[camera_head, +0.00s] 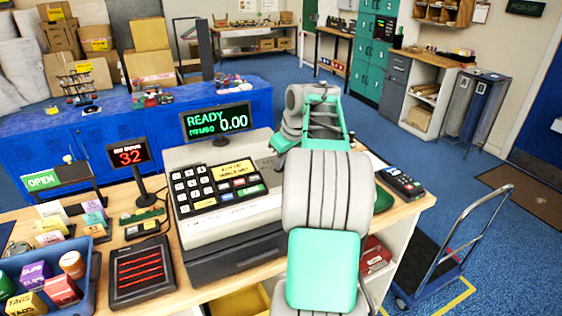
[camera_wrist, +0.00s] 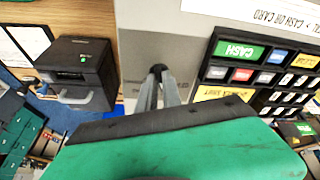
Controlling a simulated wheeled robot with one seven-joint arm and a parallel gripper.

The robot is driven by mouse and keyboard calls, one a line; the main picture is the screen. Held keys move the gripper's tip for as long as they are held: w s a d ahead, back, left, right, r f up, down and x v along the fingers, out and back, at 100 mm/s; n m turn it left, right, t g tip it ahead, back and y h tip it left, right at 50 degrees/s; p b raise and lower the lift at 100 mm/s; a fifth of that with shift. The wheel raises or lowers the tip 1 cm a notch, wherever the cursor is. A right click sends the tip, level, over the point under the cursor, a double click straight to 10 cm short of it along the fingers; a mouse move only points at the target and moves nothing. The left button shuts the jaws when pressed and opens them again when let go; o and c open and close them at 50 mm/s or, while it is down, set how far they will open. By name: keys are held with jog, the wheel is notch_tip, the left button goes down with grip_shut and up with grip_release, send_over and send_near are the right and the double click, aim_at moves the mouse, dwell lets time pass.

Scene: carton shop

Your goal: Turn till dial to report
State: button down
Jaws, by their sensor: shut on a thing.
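The till (camera_head: 222,205) stands on the wooden counter, its key panel (camera_head: 218,187) facing me. In the wrist view its grey casing (camera_wrist: 200,50) fills the middle. The till dial (camera_wrist: 157,69) is a small dark knob on that casing, mostly covered by my fingers. My gripper (camera_wrist: 158,80) is shut on it, with the two grey fingers close together. The dial's pointer and markings cannot be made out. In the head view my arm hides the dial and the fingertips. The till's display (camera_head: 216,122) reads READY, with a second line, and 0.00.
In the wrist view a black printer-like box (camera_wrist: 82,68) stands left of the fingers. A card terminal (camera_head: 404,183) lies at the counter's right end. A red number sign (camera_head: 129,155), a black tray (camera_head: 142,271) and a blue bin (camera_head: 82,298) are left of the till.

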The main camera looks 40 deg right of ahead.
jog(key=shift+f+m, duration=0.15)
jog(key=shift+m, duration=0.15)
jog(key=m, duration=0.2)
jog(key=shift+a+m+h, duration=0.1)
jog(key=shift+m+h, duration=0.2)
jog(key=shift+m, duration=0.1)
jog(key=m, duration=0.4)
jog(key=shift+a+h, duration=0.1)
jog(key=shift+h, duration=0.3)
jog(key=m+g, duration=0.1)
jog(key=m, duration=0.3)
jog(key=shift+w, duration=0.1)
jog(key=shift+a+f+m+g+h+p, duration=0.1)
jog(key=shift+m+g+h+p, duration=0.3)
jog(key=shift+m, duration=1.8)
